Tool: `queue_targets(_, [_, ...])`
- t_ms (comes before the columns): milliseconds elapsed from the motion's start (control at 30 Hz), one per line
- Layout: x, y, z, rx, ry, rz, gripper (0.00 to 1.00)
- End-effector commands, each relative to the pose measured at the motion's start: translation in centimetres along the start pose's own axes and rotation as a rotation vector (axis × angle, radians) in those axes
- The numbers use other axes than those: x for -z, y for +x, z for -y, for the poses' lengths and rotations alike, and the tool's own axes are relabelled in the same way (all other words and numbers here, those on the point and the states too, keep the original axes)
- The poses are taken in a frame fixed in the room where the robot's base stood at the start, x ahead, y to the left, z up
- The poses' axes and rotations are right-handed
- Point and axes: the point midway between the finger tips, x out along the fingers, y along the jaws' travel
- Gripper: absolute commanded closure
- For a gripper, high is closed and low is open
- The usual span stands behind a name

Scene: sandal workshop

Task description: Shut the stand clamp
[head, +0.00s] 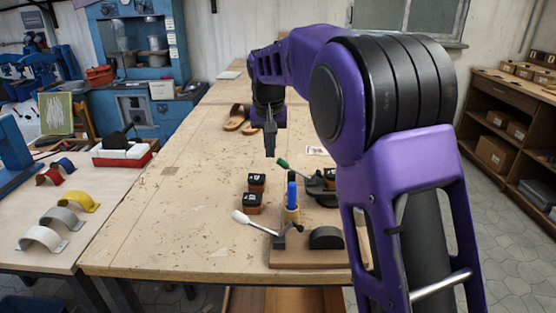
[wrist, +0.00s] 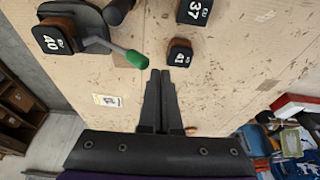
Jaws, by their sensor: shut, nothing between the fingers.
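Two levers show, and I cannot tell which is the stand clamp's. A green-handled lever (head: 283,163) reaches out from a black stand (head: 318,186); the wrist view shows its green grip (wrist: 136,58) and the stand (wrist: 88,14). A white-handled lever (head: 241,216) slants up to the left from a wooden base (head: 300,259), beside a blue-topped post (head: 291,196) and a black half-round block (head: 326,239). My gripper (head: 270,149) is shut and empty above the bench, pointing down. In the wrist view its fingertips (wrist: 160,73) appear close to the green grip; contact is unclear.
Numbered black-topped blocks stand near the levers: one marked 41 (wrist: 180,53), one 37 (wrist: 194,11), one 40 (wrist: 52,38). Sandals (head: 236,118) lie farther back. The left part of the bench (head: 150,220) is clear. My arm hides the bench's right side.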

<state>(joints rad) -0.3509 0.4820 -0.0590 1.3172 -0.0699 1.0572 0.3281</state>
Motion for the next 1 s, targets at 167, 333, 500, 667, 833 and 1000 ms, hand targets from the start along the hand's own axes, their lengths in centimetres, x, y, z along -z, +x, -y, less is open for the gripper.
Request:
queue_targets(167, [0.0,0.0,0.0,0.000,0.000,0.000,1.00])
queue_targets(333, [-0.1,0.2,0.0,0.000,0.000,0.000,1.00])
queue_targets(500, [-0.3,1.0,0.0,0.000,0.000,0.001,1.00])
queue_targets(667, [-0.6,2.0,0.0,0.000,0.000,0.001,1.00])
queue_targets(833, [-0.9,3.0,0.0,0.000,0.000,0.001,1.00])
queue_targets(1000, [-1.2,3.9,0.0,0.000,0.000,0.001,1.00])
